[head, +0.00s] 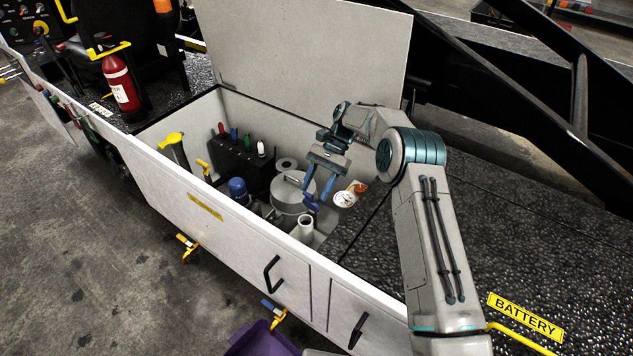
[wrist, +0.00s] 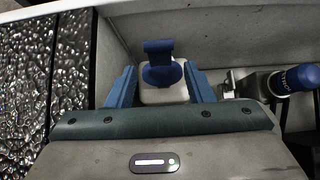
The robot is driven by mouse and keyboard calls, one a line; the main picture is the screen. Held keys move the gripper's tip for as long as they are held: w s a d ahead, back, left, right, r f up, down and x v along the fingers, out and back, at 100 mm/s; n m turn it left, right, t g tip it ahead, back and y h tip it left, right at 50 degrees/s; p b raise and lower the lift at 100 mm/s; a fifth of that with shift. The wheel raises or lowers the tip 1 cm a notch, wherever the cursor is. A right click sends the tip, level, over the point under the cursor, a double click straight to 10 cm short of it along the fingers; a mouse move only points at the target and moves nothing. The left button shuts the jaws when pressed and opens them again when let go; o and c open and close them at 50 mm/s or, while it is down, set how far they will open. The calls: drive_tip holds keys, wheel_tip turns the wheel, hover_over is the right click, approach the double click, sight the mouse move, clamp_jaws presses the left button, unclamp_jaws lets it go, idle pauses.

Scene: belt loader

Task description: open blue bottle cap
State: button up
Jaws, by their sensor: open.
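In the wrist view, a blue cap (wrist: 162,73) with a raised flat tab sits over a pale body (wrist: 165,95), whose lower part is hidden by my gripper. My gripper (wrist: 160,70) is open, with one blue finger on each side of the cap. Gaps show between the cap and both fingers. In the head view, my gripper (head: 316,198) points down into the open compartment, above a white upright cylinder (head: 305,229). Blue parts overlap at the fingertips there, so I cannot tell cap from finger.
The compartment's white front wall (head: 228,232) and raised lid (head: 310,45) bound the space. Inside stand a blue-topped canister (head: 238,187), a round grey metal tank (head: 292,193), a black battery-like box (head: 240,162) and a gauge (head: 345,199). The blue-topped canister (wrist: 296,79) also shows in the wrist view.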

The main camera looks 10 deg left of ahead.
drive_tip(key=v, duration=0.7)
drive_tip(key=shift+r+b, duration=0.2)
drive_tip(key=shift+b, duration=0.1)
drive_tip(key=shift+w+d, duration=0.1)
